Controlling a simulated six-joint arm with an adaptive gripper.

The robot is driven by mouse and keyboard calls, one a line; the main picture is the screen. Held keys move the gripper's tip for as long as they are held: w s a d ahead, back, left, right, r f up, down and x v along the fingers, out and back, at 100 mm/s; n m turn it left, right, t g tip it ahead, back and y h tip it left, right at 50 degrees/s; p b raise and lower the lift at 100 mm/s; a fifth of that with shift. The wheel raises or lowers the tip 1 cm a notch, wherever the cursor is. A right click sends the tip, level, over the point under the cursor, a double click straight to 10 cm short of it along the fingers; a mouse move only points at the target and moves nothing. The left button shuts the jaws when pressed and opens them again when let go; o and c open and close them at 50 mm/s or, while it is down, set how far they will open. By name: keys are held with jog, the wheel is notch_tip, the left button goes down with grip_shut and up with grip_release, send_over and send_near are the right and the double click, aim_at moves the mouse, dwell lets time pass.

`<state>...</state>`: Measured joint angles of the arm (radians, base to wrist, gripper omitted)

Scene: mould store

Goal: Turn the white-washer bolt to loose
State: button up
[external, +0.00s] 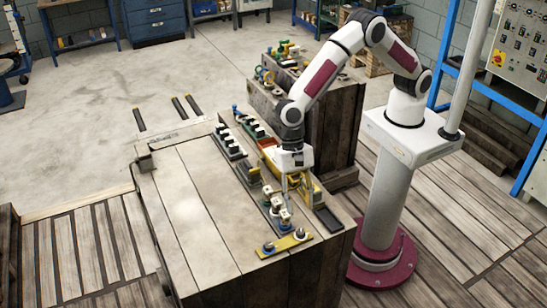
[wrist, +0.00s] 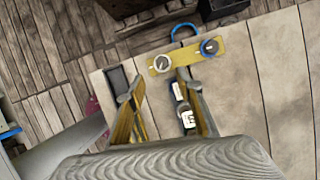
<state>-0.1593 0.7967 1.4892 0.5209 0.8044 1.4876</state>
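A yellow plate (external: 285,244) lies flat near the front end of the workbench and carries two round bolts. It also shows in the wrist view (wrist: 186,54). There, the white-washer bolt (wrist: 160,63) is on the left and shows a pale head with a dark mark. The blue-washer bolt (wrist: 209,47) is on the right. My gripper (external: 291,181) points down above the bench, behind the plate in the external view. In the wrist view my gripper (wrist: 154,86) has its fingers apart with nothing held between them. Neither finger touches the plate or bolts.
The workbench (external: 195,205) has a bare left side. Rows of dark blocks with white tops (external: 230,142) stand on it. A dark tray (external: 328,219) lies right of the plate. A yellow bin (external: 310,187) stands close beside my gripper.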

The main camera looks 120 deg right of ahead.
aim_at(301, 231)
jog(key=shift+w+a+f, duration=0.1)
jog(key=shift+w+f, duration=0.15)
jog(key=shift+f, duration=0.1)
jog(key=shift+x, duration=3.8)
jog(key=shift+a, duration=0.1)
